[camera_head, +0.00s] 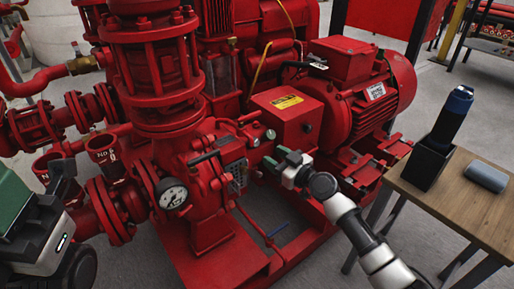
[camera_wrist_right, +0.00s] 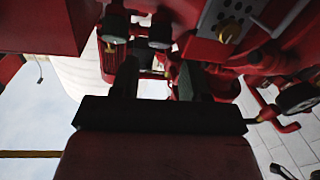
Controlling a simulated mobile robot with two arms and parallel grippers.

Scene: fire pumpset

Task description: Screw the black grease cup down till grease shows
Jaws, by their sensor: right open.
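My right gripper (camera_head: 279,159) is open at the front of the red pump's bearing housing, with nothing seen between its fingers. In the right wrist view its two dark fingers (camera_wrist_right: 157,82) stand apart, pointing at the red machine. Two small round fittings, one (camera_head: 270,134) and another (camera_head: 252,142), sit just beyond it; I cannot tell whether either is the black grease cup. Similar fittings show above the fingers in the wrist view (camera_wrist_right: 160,32). No grease can be made out. My left gripper (camera_head: 62,182) is at the left edge, near the red pipe stubs, its jaw gap unclear.
A pressure gauge (camera_head: 173,194) and flanged pipes stand left of the right gripper. A red motor (camera_head: 365,90) is behind it.

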